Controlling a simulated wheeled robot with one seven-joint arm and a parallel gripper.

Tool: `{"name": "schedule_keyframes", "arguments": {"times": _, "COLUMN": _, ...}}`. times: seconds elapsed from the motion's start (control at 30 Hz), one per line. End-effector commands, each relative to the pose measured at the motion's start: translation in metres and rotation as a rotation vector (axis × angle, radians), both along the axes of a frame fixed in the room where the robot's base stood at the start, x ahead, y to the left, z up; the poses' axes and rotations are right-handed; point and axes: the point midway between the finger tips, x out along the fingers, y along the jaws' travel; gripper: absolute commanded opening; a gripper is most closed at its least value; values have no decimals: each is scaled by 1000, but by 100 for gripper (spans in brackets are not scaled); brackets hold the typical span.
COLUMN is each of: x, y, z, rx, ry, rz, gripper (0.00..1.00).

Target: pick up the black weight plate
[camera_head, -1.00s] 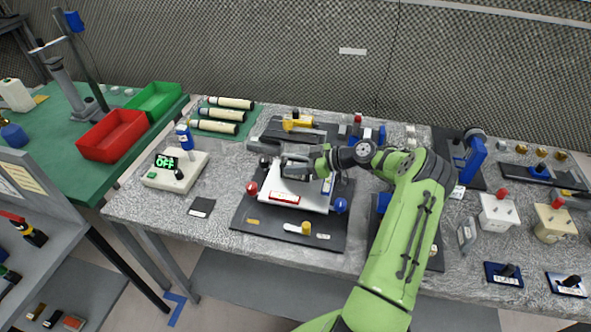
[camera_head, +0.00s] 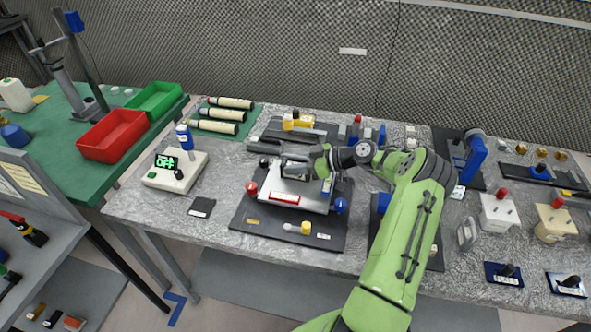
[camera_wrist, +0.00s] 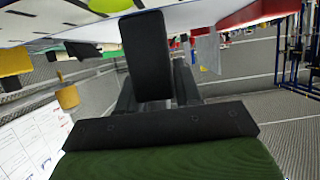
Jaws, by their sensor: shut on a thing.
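My gripper (camera_head: 288,166) is over the white stand (camera_head: 300,196) on the dark mat in the middle of the bench. In the wrist view a dark, flat, rounded slab (camera_wrist: 146,55) stands in front of the gripper's dark fingers. It looks like the black weight plate, seen close up. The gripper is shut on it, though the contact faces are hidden. In the head view the gripper covers the plate, so I cannot tell whether it touches the stand.
Red (camera_head: 252,188) and blue (camera_head: 341,206) balls flank the stand. A yellow cylinder (camera_head: 306,228) is at the mat's front. A black square pad (camera_head: 201,207) and a white box with an OFF display (camera_head: 165,180) are on the left. A yellow object (camera_head: 297,121) lies behind.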

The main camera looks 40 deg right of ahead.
Motion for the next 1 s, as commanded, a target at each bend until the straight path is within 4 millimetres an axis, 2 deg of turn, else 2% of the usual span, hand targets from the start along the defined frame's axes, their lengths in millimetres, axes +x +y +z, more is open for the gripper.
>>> {"name": "schedule_keyframes", "arguments": {"times": 0.27, "x": 1, "y": 0, "z": 5, "rx": -2, "ry": -9, "rz": 1, "gripper": 0}}
{"name": "schedule_keyframes", "arguments": {"times": 0.37, "x": 1, "y": 0, "z": 18, "rx": -3, "ry": -10, "rz": 2, "gripper": 0}}
{"name": "schedule_keyframes", "arguments": {"times": 0.6, "x": 1, "y": 0, "z": 72, "rx": -5, "ry": -10, "rz": 1, "gripper": 0}}
{"name": "schedule_keyframes", "arguments": {"times": 0.7, "x": 1, "y": 0, "z": 89, "rx": -4, "ry": -10, "rz": 1, "gripper": 0}}
{"name": "schedule_keyframes", "arguments": {"times": 0.83, "x": 0, "y": 0, "z": 101, "rx": -2, "ry": -8, "rz": 2, "gripper": 0}}
{"name": "schedule_keyframes", "arguments": {"times": 1.0, "x": 1, "y": 0, "z": 103, "rx": -1, "ry": -6, "rz": 1, "gripper": 0}}
